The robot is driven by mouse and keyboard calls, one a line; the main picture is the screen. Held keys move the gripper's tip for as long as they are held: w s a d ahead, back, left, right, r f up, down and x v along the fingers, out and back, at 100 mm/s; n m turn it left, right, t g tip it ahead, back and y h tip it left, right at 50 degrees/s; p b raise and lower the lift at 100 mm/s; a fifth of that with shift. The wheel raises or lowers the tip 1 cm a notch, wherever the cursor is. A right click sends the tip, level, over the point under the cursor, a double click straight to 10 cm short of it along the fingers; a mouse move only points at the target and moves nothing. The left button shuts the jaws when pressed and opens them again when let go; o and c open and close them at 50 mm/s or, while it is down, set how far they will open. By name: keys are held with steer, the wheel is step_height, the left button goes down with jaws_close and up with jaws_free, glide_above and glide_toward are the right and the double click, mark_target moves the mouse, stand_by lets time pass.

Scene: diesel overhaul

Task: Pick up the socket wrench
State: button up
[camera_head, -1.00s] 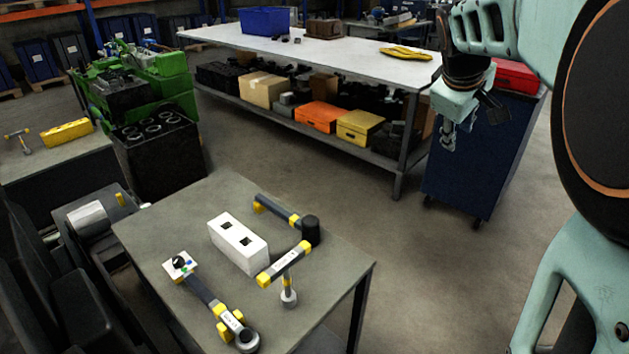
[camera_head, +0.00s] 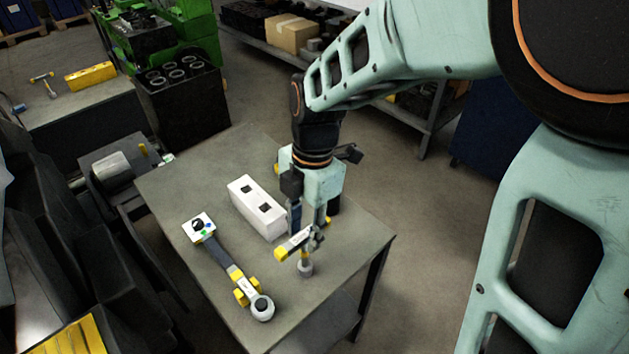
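The T-handled tool with a round socket foot, which I take for the socket wrench (camera_head: 305,267), stands upright on the grey table (camera_head: 362,240). A long dark wrench (camera_head: 222,257) with yellow grips and a ring end lies to the left.
The table's right front corner is clear. A green engine (camera_head: 188,28) stands at the back left.

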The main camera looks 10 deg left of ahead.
mark_target(303, 267)
steer(key=f, duration=0.8)
steer(key=shift+s+a+f+p, duration=0.2)
steer(key=shift+a+f+p, duration=0.15)
jaws_close()
